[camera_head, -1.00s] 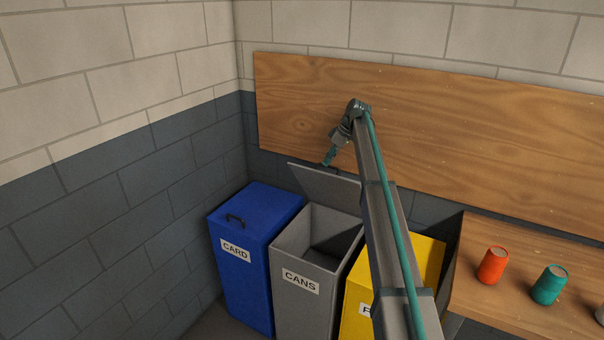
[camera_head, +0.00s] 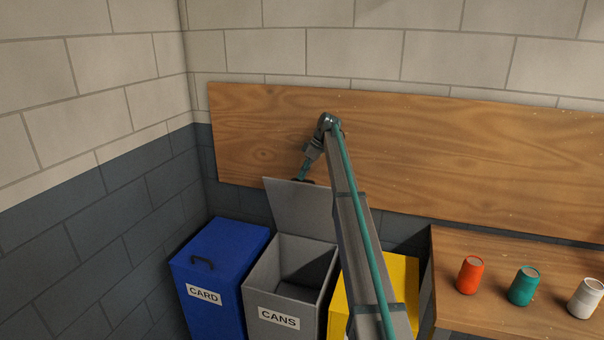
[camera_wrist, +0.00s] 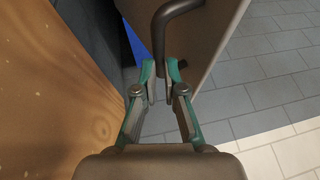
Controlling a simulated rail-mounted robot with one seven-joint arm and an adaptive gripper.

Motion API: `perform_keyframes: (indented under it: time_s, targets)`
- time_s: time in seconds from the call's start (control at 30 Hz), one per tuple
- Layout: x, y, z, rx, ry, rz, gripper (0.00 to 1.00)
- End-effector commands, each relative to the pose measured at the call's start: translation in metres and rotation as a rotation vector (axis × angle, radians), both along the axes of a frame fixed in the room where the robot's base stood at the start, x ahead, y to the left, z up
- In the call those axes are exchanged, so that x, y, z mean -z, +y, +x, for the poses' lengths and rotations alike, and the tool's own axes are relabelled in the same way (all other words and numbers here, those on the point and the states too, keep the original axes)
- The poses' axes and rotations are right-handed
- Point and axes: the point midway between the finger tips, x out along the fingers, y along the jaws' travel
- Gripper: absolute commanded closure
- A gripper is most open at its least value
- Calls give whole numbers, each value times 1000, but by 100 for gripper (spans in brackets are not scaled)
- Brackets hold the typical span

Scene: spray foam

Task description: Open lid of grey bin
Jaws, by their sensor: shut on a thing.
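The grey bin (camera_head: 262,285), labelled CANS, stands between a blue and a yellow bin, and its inside shows. Its grey lid (camera_head: 300,210) stands raised at the back of the bin, close to upright. In the wrist view the lid (camera_wrist: 212,28) fills the top right, with its dark bent handle (camera_wrist: 166,22) running down between my fingertips. My gripper (camera_wrist: 161,82) is shut on this handle. In the head view my gripper (camera_head: 302,179) is small and sits behind the lid's top edge, so its fingers are partly hidden.
The blue CARD bin (camera_head: 215,255) is shut, left of the grey bin. The yellow bin (camera_head: 402,275) is partly behind my arm. Red (camera_head: 471,275), teal (camera_head: 524,286) and white (camera_head: 585,298) cans stand on a wooden bench at right. A wooden wall board (camera_head: 450,160) is close behind my gripper.

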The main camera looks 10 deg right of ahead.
Motion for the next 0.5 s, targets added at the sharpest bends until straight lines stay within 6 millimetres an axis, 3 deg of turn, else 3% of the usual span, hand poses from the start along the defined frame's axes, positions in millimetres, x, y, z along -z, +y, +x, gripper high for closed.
perform_keyframes:
  time_s: [0.03,0.17,0.5]
  targets:
    - [25,-8,1,11,13,-22,86]
    - [22,-7,1,9,13,-21,64]
    - [15,-5,0,7,13,-18,63]
